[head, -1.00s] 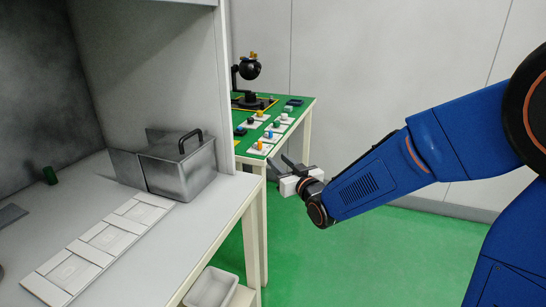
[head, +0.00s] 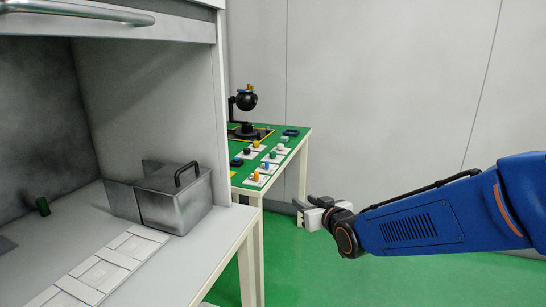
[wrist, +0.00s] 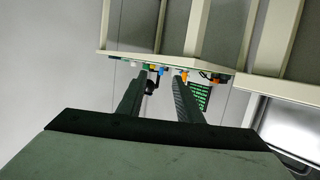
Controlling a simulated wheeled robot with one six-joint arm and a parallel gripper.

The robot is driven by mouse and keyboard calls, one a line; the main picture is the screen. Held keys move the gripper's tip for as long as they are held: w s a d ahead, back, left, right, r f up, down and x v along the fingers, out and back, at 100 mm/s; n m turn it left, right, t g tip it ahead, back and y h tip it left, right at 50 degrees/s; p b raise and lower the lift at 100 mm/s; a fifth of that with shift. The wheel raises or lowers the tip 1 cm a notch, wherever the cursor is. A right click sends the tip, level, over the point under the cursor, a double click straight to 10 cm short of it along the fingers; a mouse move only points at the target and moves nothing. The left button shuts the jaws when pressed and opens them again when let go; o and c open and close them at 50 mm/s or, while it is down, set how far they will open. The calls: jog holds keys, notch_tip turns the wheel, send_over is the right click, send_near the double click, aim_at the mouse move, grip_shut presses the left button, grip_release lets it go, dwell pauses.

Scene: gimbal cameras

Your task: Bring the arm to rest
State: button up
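My gripper (head: 300,212) is at the right of the head view, in free air over the green floor, in front of the green-topped table. My blue arm stretches in from the right edge, nearly level. In the wrist view the two fingers of my gripper (wrist: 160,95) stand apart with a clear gap. Nothing is held between them.
A green-topped table (head: 288,160) with small coloured parts and a black gimbal device (head: 246,101) stands behind my gripper. The floor at right is free.

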jog(key=s+d+f+m+g+h, duration=0.2)
jog(key=s+d+g+h, duration=0.2)
jog(key=s+d, duration=0.95)
jog(key=s+d+f+m+g, duration=0.1)
jog(key=s+d+g, duration=0.1)
jog(key=s, duration=0.8)
jog(key=s+d+f+m+g+h, duration=0.1)
jog(key=s+d+g, duration=0.2)
jog(key=s, duration=0.6)
jog(key=shift+s+f, duration=0.35)
jog(key=shift+f, duration=0.05)
jog(key=shift+d, duration=0.1)
